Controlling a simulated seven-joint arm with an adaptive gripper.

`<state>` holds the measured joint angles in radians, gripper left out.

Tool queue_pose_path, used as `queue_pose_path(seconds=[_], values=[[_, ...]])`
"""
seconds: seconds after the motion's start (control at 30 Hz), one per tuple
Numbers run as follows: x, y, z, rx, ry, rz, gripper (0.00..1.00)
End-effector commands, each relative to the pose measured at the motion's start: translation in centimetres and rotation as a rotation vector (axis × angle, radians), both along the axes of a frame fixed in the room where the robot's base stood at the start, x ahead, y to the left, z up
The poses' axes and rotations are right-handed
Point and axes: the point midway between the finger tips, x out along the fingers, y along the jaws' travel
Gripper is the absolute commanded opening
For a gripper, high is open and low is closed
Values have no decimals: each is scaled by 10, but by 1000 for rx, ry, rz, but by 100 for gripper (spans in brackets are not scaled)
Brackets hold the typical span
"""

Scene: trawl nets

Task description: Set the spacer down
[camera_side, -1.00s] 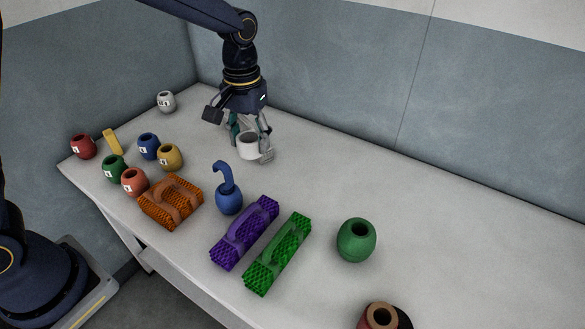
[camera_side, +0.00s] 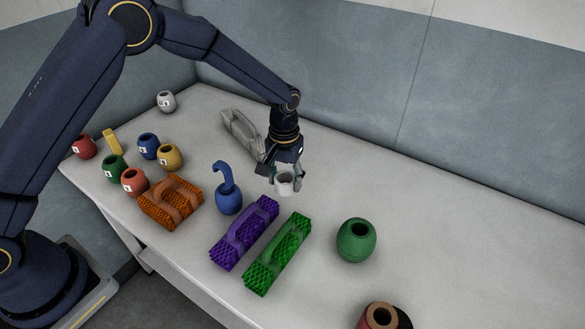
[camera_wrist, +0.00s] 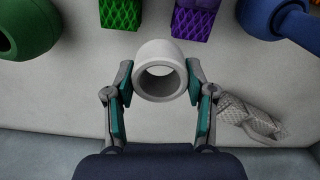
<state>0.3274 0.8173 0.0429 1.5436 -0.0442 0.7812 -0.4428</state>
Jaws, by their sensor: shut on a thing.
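The spacer is a short white ring-like piece (camera_side: 284,184) with a round hole. My gripper (camera_side: 284,180) is shut on it, with a finger on each side. In the wrist view the spacer (camera_wrist: 160,70) sits between the teal finger pads of my gripper (camera_wrist: 160,88). Its open end faces the camera. It appears held above the table (camera_side: 330,205), behind the green and purple net bundles; the exact gap below it is hard to tell.
A grey net bundle (camera_side: 241,132) lies just left of my gripper. Purple (camera_side: 245,232) and green (camera_side: 278,254) bundles lie in front, beside a blue hooked float (camera_side: 229,199). A green float (camera_side: 356,240) stands at right. Several small numbered floats are far left. The table's back right is clear.

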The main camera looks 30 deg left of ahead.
Motion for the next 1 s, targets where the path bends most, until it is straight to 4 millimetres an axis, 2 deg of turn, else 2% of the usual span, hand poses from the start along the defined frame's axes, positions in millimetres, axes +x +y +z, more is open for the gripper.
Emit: queue_pose_path(seconds=[0.03,0.13,0.3,0.4,0.6,0.8,1.0], values=[[13,-3,-8,0,1,0,20],[35,-9,-20,1,2,0,20],[61,-15,-55,1,2,0,20],[70,-17,-64,0,1,0,20],[77,-19,-73,0,1,1,20],[77,-19,-101,0,3,1,20],[78,-19,-103,0,0,1,20]])
